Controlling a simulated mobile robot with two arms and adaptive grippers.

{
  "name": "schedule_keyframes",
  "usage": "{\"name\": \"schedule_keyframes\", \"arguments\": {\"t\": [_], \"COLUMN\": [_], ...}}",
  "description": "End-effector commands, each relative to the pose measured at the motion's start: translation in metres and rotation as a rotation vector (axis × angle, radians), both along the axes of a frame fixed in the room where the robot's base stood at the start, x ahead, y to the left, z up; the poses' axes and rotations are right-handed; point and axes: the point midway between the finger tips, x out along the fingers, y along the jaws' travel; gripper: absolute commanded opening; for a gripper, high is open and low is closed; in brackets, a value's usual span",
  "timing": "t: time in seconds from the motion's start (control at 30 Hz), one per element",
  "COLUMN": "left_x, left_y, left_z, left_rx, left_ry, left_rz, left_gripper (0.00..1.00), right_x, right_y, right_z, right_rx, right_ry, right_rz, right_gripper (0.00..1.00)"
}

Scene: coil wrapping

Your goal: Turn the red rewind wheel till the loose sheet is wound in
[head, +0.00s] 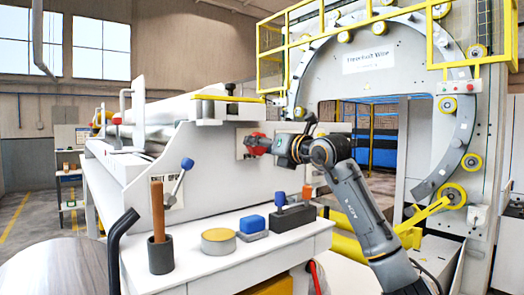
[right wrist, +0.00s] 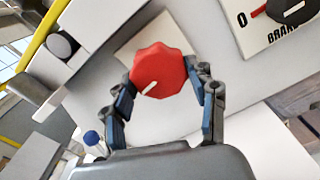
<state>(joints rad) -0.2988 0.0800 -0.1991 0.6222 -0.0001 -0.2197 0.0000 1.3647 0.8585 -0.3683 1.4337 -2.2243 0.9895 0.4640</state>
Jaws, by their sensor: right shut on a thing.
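The red rewind wheel (head: 252,144) is on a pale plate on the side of the white machine, in the middle of the head view. In the right wrist view it is a red, scalloped knob (right wrist: 160,66) with a white mark pointing lower left. My right gripper (head: 265,146) reaches it from the right, and its two fingers (right wrist: 164,80) are closed on opposite sides of the wheel. My left gripper is not in view. The loose sheet cannot be clearly made out; white rolls (head: 140,133) lie on top of the machine.
A white ledge (head: 215,262) below the wheel carries a brown-handled tool in a dark cup (head: 160,255), a yellow-topped tin (head: 218,241), a blue block (head: 252,224) and a dark block (head: 292,217). A blue-knobbed lever (head: 180,178) sticks out left. A brake dial (right wrist: 290,10) sits near the wheel.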

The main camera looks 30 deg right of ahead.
Motion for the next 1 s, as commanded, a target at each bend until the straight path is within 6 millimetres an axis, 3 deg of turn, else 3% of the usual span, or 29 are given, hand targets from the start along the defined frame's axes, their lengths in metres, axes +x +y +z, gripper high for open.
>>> {"name": "schedule_keyframes", "arguments": {"t": [1.0], "left_x": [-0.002], "left_y": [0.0], "left_z": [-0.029], "left_rx": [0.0], "left_ry": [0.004], "left_rz": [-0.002], "left_gripper": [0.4], "right_x": [0.0], "right_y": [0.003], "right_z": [0.001], "right_rx": [0.964], "right_ry": [0.075], "right_rz": [0.002], "right_gripper": [0.26]}}
